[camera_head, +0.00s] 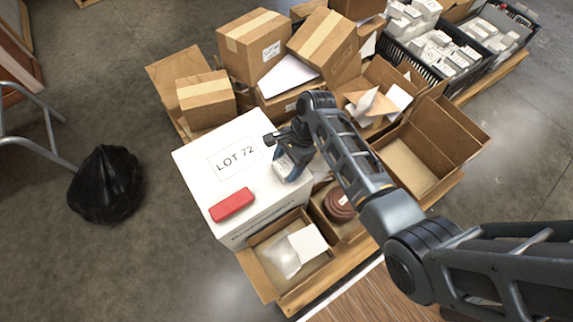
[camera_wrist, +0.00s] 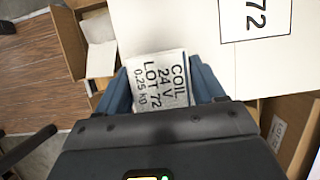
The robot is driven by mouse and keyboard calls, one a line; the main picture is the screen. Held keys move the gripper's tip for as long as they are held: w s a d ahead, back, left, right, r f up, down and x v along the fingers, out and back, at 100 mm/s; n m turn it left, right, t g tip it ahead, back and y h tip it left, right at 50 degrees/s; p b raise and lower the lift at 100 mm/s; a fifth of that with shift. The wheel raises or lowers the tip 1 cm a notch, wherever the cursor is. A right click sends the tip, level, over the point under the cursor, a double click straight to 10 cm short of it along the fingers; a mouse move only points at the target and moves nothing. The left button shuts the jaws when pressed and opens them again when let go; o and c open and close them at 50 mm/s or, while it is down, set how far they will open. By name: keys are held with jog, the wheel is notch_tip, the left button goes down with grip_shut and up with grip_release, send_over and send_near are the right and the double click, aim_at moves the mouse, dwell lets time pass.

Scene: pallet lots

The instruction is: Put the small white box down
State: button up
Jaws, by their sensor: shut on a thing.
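The small white box (camera_wrist: 158,82) is between the two fingers of my gripper (camera_wrist: 160,88) in the wrist view. Its label reads COIL 24 V LOT 72 0.25 kg. In the head view my gripper (camera_head: 287,160) is over the right edge of a large white box labelled LOT 72 (camera_head: 195,170), and the small white box (camera_head: 284,166) shows partly beneath it. The gripper is shut on the small box. I cannot tell whether its underside touches the large box's top.
A red block (camera_head: 232,204) lies on the large white box's front part. Open cardboard boxes (camera_head: 262,268) stand in front and to the right. Closed cartons (camera_head: 205,100) are behind. Black crates (camera_head: 440,75) with white boxes stand far right. A black bag (camera_head: 106,185) lies on the floor.

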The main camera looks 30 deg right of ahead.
jog(key=shift+f, duration=0.35)
jog(key=shift+f, duration=0.1)
jog(key=o, duration=1.2)
jog(key=shift+o, duration=0.2)
jog(key=p+v, duration=0.2)
jog(key=v, duration=1)
jog(key=shift+d, duration=0.1)
